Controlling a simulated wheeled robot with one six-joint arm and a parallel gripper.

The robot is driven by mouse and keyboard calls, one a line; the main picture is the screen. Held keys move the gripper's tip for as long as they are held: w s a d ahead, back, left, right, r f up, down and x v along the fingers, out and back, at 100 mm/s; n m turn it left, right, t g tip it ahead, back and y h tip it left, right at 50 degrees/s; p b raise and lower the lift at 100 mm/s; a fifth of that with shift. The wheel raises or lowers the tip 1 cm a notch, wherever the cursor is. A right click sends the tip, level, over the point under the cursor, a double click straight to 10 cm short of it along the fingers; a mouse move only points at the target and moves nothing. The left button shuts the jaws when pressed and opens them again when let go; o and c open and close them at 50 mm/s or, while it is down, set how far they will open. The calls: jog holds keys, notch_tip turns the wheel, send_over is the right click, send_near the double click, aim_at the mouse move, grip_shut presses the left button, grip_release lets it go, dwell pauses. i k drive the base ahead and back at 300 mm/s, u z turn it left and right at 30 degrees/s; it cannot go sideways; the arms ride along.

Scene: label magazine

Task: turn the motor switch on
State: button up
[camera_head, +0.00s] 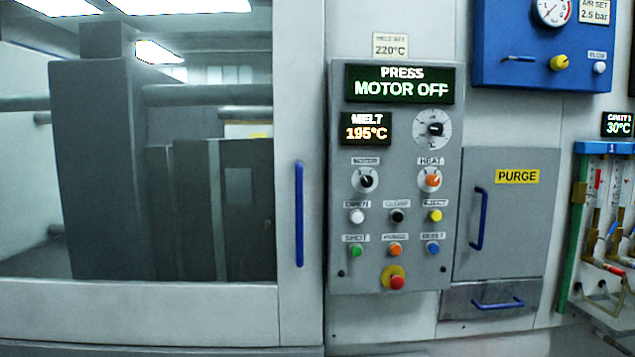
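The motor switch (366,181) is a black rotary knob on a white dial, at the left of the grey control panel (340,240). A small label above it appears to read MOTOR. The knob's exact pointing direction is too small to tell for certain. The display (401,84) at the top of the panel reads PRESS MOTOR OFF. My gripper is not in view.
Beside the switch is the orange HEAT knob (433,181). Below are several push buttons and a red emergency button (397,282). A sliding door with a blue handle (299,214) lies left; a PURGE cover (515,240) lies right. Nothing blocks the panel.

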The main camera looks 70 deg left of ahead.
aim_at(366, 181)
jog(key=u, duration=1.9)
jog(key=k, duration=0.4)
jog(key=u, duration=0.45)
jog(key=i, duration=1)
jog(key=u, duration=0.1)
